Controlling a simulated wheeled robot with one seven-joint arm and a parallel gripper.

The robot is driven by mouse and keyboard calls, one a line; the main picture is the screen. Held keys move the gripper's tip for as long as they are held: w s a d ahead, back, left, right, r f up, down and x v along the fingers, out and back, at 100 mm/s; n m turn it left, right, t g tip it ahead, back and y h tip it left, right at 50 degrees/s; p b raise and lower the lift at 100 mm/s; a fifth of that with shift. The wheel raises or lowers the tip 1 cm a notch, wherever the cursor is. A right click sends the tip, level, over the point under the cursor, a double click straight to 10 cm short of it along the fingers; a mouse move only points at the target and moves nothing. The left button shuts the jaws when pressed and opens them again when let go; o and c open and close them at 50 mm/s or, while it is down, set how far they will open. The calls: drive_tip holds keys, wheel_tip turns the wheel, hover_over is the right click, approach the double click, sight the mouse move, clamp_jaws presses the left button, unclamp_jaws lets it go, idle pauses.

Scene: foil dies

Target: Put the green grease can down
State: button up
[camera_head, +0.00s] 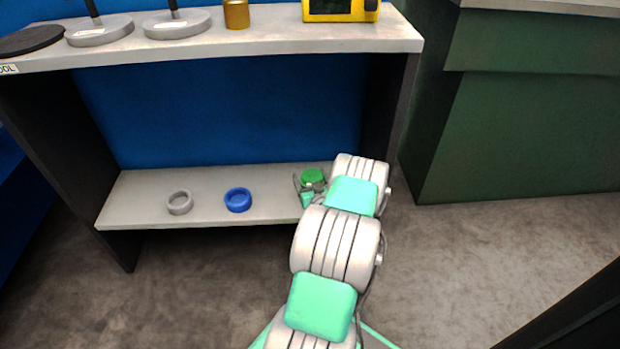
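The green grease can (313,176) shows as a small green round top at the right part of the lower shelf (145,198). My gripper (308,190) is at the can, with its fingers low around or beside it. My arm's wrist hides part of the gripper and the can's right side. I cannot tell whether the fingers grip the can, or whether the can touches the shelf.
A grey ring (180,203) and a blue ring (238,200) lie on the lower shelf to the left. The upper shelf (260,42) overhangs and holds a brass-coloured can (236,14), a yellow device (341,10) and round grey bases. A green cabinet (520,130) stands right.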

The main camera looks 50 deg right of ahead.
drive_tip(key=shift+o, duration=1.3)
drive_tip(key=shift+r, duration=0.15)
drive_tip(key=shift+s+a+r+p, duration=0.1)
drive_tip(key=shift+s+p, duration=0.1)
drive_tip(key=shift+p, duration=0.15)
drive_tip(key=p+v, duration=0.2)
drive_tip(key=v, duration=0.9)
drive_tip(key=shift+s+a, duration=0.15)
drive_tip(key=shift+a, duration=0.05)
